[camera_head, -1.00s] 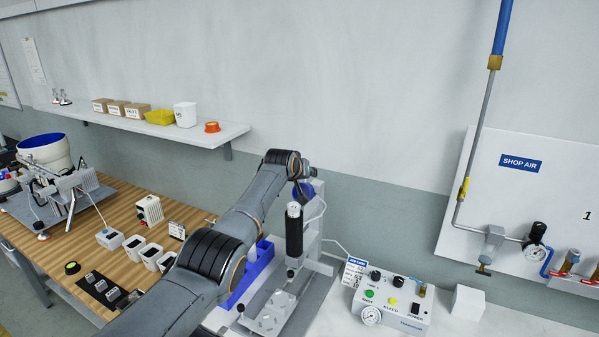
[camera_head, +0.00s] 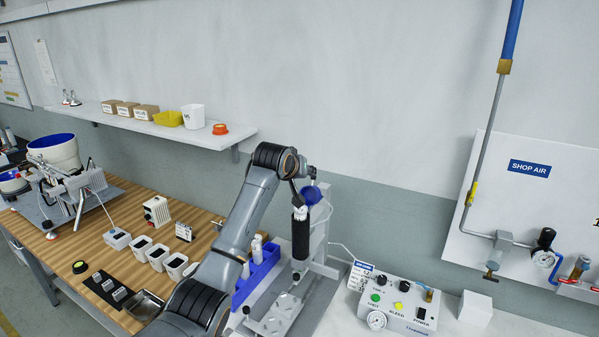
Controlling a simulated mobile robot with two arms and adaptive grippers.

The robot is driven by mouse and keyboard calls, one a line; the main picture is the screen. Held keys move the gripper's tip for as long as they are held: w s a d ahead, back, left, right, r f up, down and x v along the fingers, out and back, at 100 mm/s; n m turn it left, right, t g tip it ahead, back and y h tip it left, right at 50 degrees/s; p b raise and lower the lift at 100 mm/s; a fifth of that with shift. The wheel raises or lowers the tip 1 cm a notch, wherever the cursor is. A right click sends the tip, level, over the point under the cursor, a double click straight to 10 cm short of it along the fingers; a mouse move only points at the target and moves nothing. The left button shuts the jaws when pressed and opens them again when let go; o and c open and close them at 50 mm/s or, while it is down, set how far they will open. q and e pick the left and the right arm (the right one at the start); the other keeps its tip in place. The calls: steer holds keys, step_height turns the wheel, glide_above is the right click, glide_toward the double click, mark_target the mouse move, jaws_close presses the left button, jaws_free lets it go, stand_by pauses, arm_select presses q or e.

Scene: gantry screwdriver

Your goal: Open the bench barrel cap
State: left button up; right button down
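A black upright cylinder (camera_head: 300,234) with a pale top stands at the gantry fixture (camera_head: 327,226); it may be the bench barrel. I cannot make out a separate cap. A blue rack (camera_head: 262,272) holding pale tubes (camera_head: 257,243) stands to its left, partly behind my arm. One arm of mine, likely the left, rises from the bottom, and its wrist is beside and above the cylinder's top. Its gripper is mostly hidden by the wrist; only a thin dark part shows near the top. Contact cannot be judged. My other gripper is not in view.
A control box (camera_head: 397,306) with buttons and a gauge stands right of the fixture. A metal plate (camera_head: 276,312) lies in front of the cylinder. The wooden bench (camera_head: 203,243) at left carries several small containers. A shelf (camera_head: 190,133) runs along the wall.

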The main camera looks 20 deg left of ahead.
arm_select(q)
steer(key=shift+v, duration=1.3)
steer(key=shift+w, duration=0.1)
